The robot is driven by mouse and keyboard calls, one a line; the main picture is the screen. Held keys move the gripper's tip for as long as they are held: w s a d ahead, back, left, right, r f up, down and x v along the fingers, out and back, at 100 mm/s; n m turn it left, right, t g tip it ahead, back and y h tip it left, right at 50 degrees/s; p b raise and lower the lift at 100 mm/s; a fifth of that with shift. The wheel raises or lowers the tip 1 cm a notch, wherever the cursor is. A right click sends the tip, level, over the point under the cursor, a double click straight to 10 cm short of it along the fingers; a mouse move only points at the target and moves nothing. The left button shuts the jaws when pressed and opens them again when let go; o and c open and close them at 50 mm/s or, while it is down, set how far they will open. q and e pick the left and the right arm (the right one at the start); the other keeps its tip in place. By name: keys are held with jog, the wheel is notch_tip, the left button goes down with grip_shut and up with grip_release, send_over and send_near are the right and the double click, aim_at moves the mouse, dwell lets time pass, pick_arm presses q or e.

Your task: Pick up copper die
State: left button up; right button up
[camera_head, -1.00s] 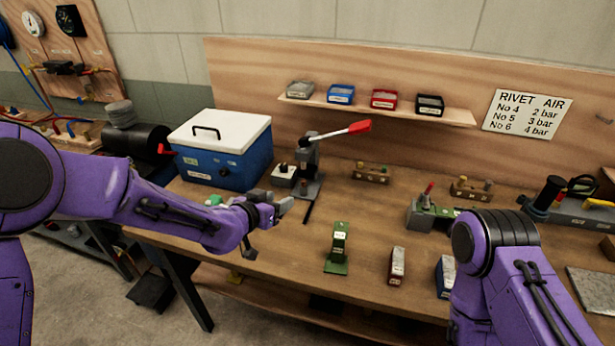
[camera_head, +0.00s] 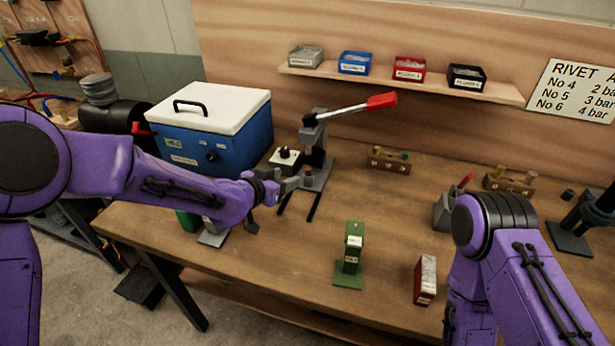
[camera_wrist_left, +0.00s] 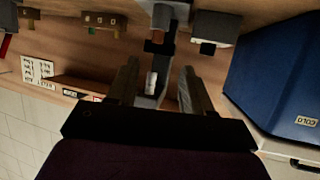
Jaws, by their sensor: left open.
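A small brownish cylinder (camera_head: 309,178) stands at the foot of the lever press (camera_head: 318,150); it may be the copper die, but its colour is hard to tell. Two wooden racks hold small pegs: one in the middle (camera_head: 388,165) and one to the right (camera_head: 510,185). I cannot tell whether a copper piece is in them. My left gripper (camera_head: 288,187) is open, close in front of and left of the press base. In the left wrist view its fingers (camera_wrist_left: 160,80) spread apart, with the press column (camera_wrist_left: 165,45) beyond and between them. My right gripper is out of view.
A blue cooler (camera_head: 220,150) with a white lid stands left of the press. A small black-and-white box (camera_head: 285,160) is beside it. A green stand (camera_head: 349,255) and a red box (camera_head: 425,280) are at the front. The table between them is mostly clear.

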aim_at(308, 169)
pick_arm(q)
jog(key=p+x, duration=0.1)
jog(key=x, duration=0.3)
jog(key=shift+w+d, duration=0.25)
jog(key=shift+d, duration=0.05)
jog(key=shift+w+d+f+p, duration=0.15)
jog(key=shift+w+d+p, duration=0.1)
jog(key=shift+d+p, duration=0.1)
jog(key=p+x, duration=0.1)
jog(key=x, duration=0.2)
jog(key=shift+w+d+f+p, duration=0.15)
jog(key=shift+w+f+p, duration=0.1)
jog(key=shift+w+p, duration=0.1)
jog(key=shift+w+d+f, duration=0.15)
jog(key=shift+w+f, duration=0.05)
jog(key=shift+w, duration=0.05)
jog(key=shift+s, duration=0.1)
jog(key=shift+c, duration=1.2)
grip_shut()
